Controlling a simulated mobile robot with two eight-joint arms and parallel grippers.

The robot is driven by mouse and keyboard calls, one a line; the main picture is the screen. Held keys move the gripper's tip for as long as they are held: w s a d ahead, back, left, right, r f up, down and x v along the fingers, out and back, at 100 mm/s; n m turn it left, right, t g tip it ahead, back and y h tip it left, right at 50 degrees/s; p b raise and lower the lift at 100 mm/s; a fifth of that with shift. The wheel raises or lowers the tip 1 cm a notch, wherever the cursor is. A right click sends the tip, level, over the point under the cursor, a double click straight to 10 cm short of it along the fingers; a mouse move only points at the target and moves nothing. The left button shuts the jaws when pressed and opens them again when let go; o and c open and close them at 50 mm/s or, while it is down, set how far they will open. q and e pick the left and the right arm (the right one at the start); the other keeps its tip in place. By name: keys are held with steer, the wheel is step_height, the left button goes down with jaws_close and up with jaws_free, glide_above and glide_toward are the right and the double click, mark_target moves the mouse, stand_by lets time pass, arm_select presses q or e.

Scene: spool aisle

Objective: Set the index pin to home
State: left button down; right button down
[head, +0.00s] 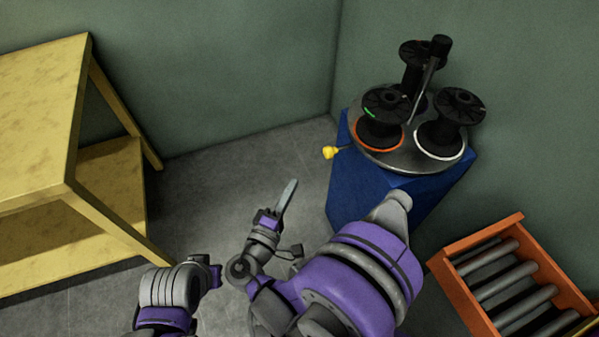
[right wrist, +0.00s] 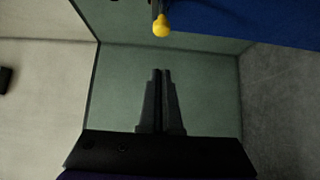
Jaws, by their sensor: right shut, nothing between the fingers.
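The index pin shows as a yellow knob (head: 329,152) on a short stem at the left side of the turntable (head: 372,158), which sits on a blue pedestal (head: 360,192). In the right wrist view the yellow knob (right wrist: 160,27) is at the top middle, ahead of my fingertips and apart from them. My right gripper (head: 291,183) is shut and empty, below and left of the knob in the head view. Its two fingers (right wrist: 162,72) lie together in the right wrist view. My left gripper's fingers do not show.
Several black spools (head: 445,122) stand on the turntable around a central post (head: 430,75). An orange roller rack (head: 465,305) is at the lower right. A yellow shelf table (head: 40,120) stands at the left. Green walls close the corner behind; grey floor (head: 215,170) is clear between table and pedestal.

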steer(key=shift+v, duration=1.2)
